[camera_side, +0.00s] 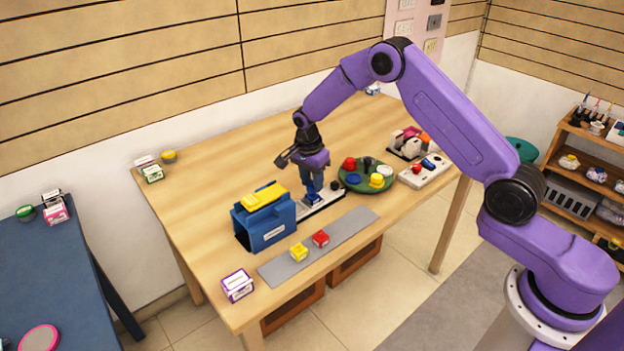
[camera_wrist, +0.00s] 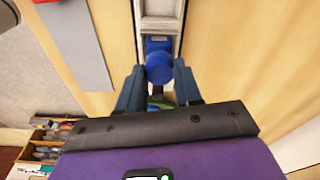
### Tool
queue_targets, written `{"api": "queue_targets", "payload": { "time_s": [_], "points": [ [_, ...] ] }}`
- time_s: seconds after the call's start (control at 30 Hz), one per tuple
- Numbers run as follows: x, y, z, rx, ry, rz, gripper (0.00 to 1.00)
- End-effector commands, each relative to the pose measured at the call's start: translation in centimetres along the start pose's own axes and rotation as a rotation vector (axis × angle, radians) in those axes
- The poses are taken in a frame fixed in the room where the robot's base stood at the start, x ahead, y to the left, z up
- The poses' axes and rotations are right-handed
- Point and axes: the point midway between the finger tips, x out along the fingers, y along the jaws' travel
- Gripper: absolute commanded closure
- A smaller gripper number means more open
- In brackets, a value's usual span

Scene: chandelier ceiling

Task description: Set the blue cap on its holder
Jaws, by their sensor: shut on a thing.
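My gripper (camera_side: 313,193) points down over a pale, narrow holder strip (camera_side: 325,204) on the wooden table. In the wrist view its two dark fingers (camera_wrist: 159,82) are shut on the round blue cap (camera_wrist: 160,68). The holder shows there as a pale channel (camera_wrist: 160,22) running away from the cap. A blue block (camera_wrist: 157,44) lies in line with the channel, just beyond the cap. In the side view the fingers mostly hide the cap. I cannot tell whether the cap touches the holder.
A blue box (camera_side: 268,228) with a yellow top stands left of the holder. A green round tray (camera_side: 352,188) with coloured pieces stands to the right. A grey strip (camera_side: 343,232) with yellow and red blocks lies in front. The table's back left is mostly clear.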

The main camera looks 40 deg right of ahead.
Motion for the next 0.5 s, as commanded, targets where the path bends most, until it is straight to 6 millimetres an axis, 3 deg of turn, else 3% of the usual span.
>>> {"api": "queue_targets", "payload": {
  "time_s": [0.5],
  "points": [
    [0.63,0.05,0.08,0.0,0.0,0.001,0.94]
  ]
}}
